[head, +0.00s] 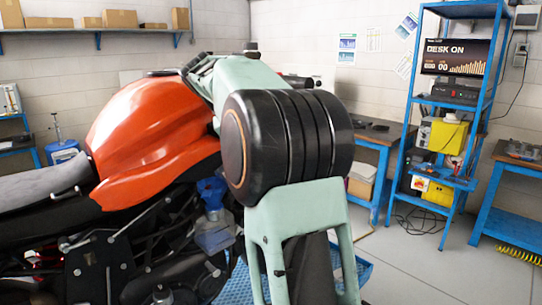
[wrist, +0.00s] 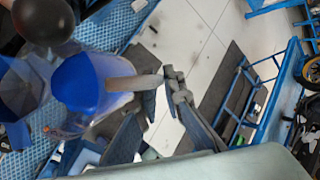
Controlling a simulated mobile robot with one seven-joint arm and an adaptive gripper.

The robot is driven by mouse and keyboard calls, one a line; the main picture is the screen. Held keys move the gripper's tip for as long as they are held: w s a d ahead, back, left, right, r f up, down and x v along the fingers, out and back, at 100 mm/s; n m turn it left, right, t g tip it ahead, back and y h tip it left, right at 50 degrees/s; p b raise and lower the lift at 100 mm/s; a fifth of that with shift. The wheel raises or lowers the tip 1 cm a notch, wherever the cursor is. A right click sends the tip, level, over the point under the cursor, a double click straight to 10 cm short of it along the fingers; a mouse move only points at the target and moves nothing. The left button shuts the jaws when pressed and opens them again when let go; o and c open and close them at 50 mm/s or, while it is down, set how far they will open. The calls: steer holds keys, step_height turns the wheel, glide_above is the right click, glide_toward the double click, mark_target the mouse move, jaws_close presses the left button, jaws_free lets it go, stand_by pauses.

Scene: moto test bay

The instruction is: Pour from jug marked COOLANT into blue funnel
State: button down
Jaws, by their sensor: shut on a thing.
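In the wrist view, my gripper (wrist: 166,82) is shut on the grey handle of a jug (wrist: 82,86) with a bright blue top and a clear lower part. No COOLANT marking is readable. To its left, a dull blue, see-through angular shape (wrist: 22,88) may be the funnel; I cannot tell for sure. In the head view, a blue piece (head: 212,190) shows above a pale clear vessel (head: 214,233), left of my arm. I cannot tell there which is jug and which is funnel. My gripper is hidden behind my arm in the head view.
A motorcycle with an orange tank (head: 155,130) fills the left of the head view. A blue shelf rack (head: 488,90) and a blue-legged bench (head: 378,140) stand behind. Open grey floor (head: 410,270) lies at right. A dark ball (wrist: 42,20) is close to the jug's top left.

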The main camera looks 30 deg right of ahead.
steer(key=shift+f, duration=0.4)
steer(key=shift+w+a+r+g+h, duration=0.3)
steer(key=shift+r+h, duration=0.2)
steer(key=shift+r, duration=0.05)
steer(key=shift+s+d+r, duration=0.15)
steer(key=shift+r, duration=0.1)
steer(key=shift+w+a+r+h, duration=0.1)
steer(key=shift+w+a+h, duration=0.15)
steer(key=shift+h, duration=0.15)
steer(key=shift+w+a+r+n+g, duration=0.15)
steer(key=shift+r+n+g, duration=0.2)
steer(key=shift+r, duration=0.25)
stand_by(1.2)
steer(key=shift+w+a+r+g+h, duration=0.2)
steer(key=shift+a+r+g+h, duration=0.1)
steer(key=shift+r+h, duration=0.2)
steer(key=shift+w+a+r+g+h, duration=0.15)
steer(key=shift+a+r+g+h, duration=0.1)
steer(key=shift+r+h, duration=0.25)
stand_by(3.6)
